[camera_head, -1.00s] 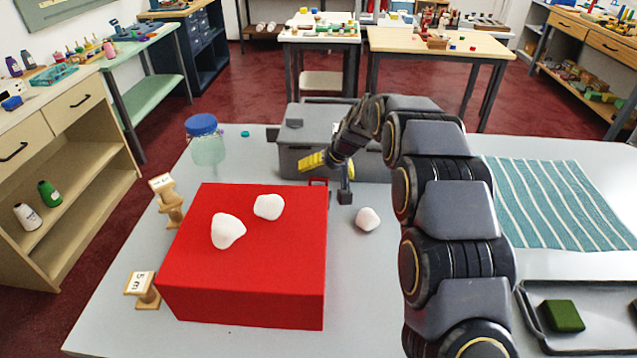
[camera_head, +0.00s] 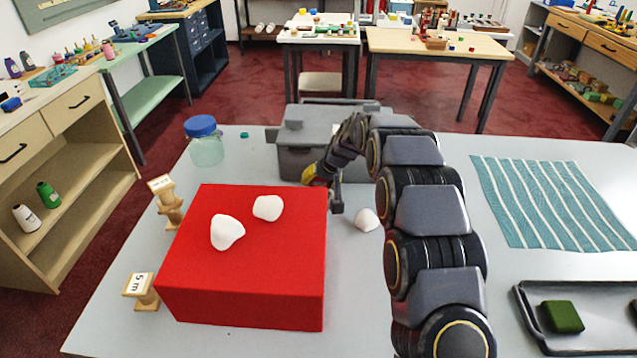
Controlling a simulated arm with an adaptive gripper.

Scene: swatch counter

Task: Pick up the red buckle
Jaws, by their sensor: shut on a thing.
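My gripper (camera_head: 336,198) is low at the back right corner of the red box, beside its right edge. It is shut at the spot where the small red buckle showed a second ago. The buckle itself cannot be made out now; the gripper and the box hide it. From its place, the buckle is what my gripper is shut on. Whether it is clear of the table cannot be told.
The red box (camera_head: 245,270) bears two white stones (camera_head: 227,232). A third stone (camera_head: 367,220) lies right of my gripper. A grey bin (camera_head: 295,165) stands behind. A blue-lidded jar (camera_head: 206,145), wooden spools (camera_head: 168,202), a striped cloth (camera_head: 550,200) and a dark tray (camera_head: 530,310) lie around.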

